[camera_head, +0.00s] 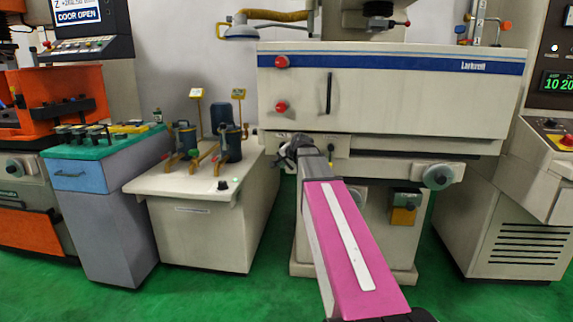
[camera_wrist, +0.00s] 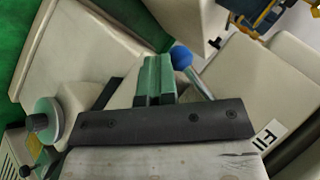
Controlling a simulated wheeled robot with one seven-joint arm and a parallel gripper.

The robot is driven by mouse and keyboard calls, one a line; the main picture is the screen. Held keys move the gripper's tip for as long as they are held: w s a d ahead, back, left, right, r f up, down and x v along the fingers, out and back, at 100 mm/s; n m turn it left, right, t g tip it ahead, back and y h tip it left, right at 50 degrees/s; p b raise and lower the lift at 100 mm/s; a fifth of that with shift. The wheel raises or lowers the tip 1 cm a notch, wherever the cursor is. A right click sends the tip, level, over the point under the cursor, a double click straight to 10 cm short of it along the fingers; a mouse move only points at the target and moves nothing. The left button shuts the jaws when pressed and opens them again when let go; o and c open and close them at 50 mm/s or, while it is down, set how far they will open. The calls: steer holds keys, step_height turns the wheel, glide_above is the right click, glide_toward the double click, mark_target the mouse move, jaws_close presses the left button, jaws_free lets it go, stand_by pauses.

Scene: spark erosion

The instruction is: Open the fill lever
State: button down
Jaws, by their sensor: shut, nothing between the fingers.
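The fill lever is a pale rod with a blue ball knob (camera_wrist: 182,57) in the wrist view. Its rod runs down to the right from the knob, near a white label (camera_wrist: 270,135) whose visible letters read "FI". My gripper (camera_wrist: 156,75) is shut and empty, its green fingers together just left of the knob. I cannot tell whether they touch the lever. In the head view my gripper (camera_head: 288,153) is at the front left of the big machine, under its white tank. The lever is not discernible there, where my arm and gripper cover part of the machine.
The white tank (camera_head: 420,110) with a blue stripe stands above my gripper. A handwheel (camera_head: 438,177) sticks out at the right. A beige cabinet (camera_head: 195,235) with pumps stands to the left, and a control cabinet (camera_head: 510,215) to the right.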

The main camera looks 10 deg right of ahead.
steer(key=w+a+r+m+t+y, duration=0.2)
steer(key=a+m+t+y, duration=0.2)
steer(key=a+t+y, duration=0.1)
steer(key=shift+a+r+y, duration=0.2)
steer(key=shift+a+y, duration=0.15)
steer(key=shift+y, duration=0.55)
steer(key=shift+w+a+r, duration=0.1)
steer(key=shift+a+r, duration=0.15)
steer(key=shift+r, duration=0.15)
stand_by(0.5)
steer(key=shift+f, duration=0.1)
steer(key=s+d+f, duration=0.4)
steer(key=s+d, duration=0.1)
steer(key=s, duration=0.5)
steer(key=shift+d, duration=0.3)
steer(key=shift+f, duration=0.1)
